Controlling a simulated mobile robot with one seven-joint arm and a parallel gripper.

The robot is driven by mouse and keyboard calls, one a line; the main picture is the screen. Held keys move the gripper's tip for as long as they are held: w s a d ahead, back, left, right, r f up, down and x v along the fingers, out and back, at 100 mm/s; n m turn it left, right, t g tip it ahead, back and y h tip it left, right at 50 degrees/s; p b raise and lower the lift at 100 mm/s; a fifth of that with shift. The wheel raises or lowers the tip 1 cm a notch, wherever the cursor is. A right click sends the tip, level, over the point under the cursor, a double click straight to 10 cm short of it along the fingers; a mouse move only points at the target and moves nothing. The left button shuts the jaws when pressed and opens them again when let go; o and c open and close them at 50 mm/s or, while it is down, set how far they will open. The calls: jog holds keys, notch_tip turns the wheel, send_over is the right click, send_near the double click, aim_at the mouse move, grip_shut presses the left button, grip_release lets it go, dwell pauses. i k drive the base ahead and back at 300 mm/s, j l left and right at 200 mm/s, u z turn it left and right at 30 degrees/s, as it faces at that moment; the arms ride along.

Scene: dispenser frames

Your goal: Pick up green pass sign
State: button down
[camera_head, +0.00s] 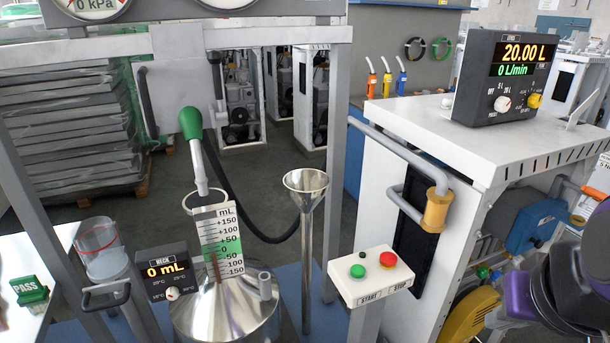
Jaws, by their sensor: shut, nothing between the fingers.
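The green pass sign (31,290) is at the far left, near the left edge of the head view. It is a small green block with white PASS lettering on its sloped face. It rests on a white tabletop (66,236). My gripper is not clearly in view. Dark and purple parts of my arm show at the lower right, far across the picture from the sign.
A clear cylindrical vessel (101,250) and a NECK display (165,275) stand just right of the sign. A steel measuring can (225,310) with a scale, a funnel (306,181) and a START/STOP box (371,276) fill the middle. A white cabinet (440,130) stands right.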

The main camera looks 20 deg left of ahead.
aim_at(29, 288)
jog(key=u, duration=0.45)
jog(key=j+u, duration=0.15)
jog(key=u, duration=0.3)
jog(key=k+j+u, duration=0.1)
jog(key=u, duration=0.35)
jog(key=j+u, duration=0.15)
jog(key=u, duration=0.25)
